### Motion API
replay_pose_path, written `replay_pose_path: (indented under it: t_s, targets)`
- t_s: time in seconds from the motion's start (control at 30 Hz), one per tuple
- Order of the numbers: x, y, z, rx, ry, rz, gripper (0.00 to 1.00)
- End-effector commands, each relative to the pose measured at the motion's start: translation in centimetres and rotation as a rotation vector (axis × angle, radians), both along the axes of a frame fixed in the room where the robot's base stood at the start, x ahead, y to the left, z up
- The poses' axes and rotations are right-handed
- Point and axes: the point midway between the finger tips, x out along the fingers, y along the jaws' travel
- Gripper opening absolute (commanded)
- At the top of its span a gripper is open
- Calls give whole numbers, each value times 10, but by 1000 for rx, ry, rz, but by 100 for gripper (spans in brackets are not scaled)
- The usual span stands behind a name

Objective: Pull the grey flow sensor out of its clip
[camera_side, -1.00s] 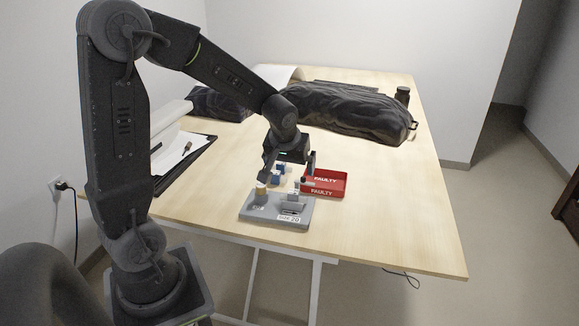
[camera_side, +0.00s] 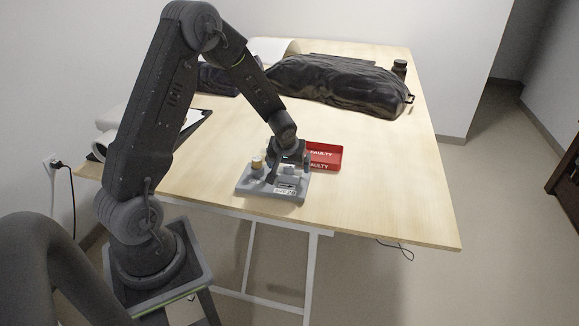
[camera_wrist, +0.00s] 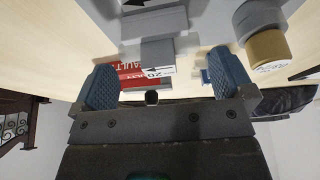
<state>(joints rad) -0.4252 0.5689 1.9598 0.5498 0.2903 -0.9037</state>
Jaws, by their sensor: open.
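The grey fixture plate (camera_side: 258,188) lies on the table with a white label on its front. Grey parts stand on it under my gripper (camera_side: 288,165), which covers part of them; the clip and the flow sensor are hard to tell apart. In the wrist view, a grey piece with a black arrow mark (camera_wrist: 155,20), perhaps the flow sensor, is ahead of my gripper (camera_wrist: 160,82). A smaller grey block (camera_wrist: 158,52) with a white "20" label lies close below it. My fingers are wide apart, with nothing clamped between them.
A tan-capped grey cylinder (camera_wrist: 268,47) stands beside the right finger; its cap shows on the plate (camera_side: 256,163). A black bag (camera_side: 338,85) lies farther back. The table's right side is clear.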

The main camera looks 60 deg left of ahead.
Motion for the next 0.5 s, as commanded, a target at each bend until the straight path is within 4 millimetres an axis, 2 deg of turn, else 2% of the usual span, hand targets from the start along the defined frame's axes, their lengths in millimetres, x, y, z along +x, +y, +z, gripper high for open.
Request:
replay_pose_path:
  t_s: [0.2,0.5]
  targets:
    - [4,5,-15,-1,-1,0,100]
    - [5,5,-17,0,-2,1,100]
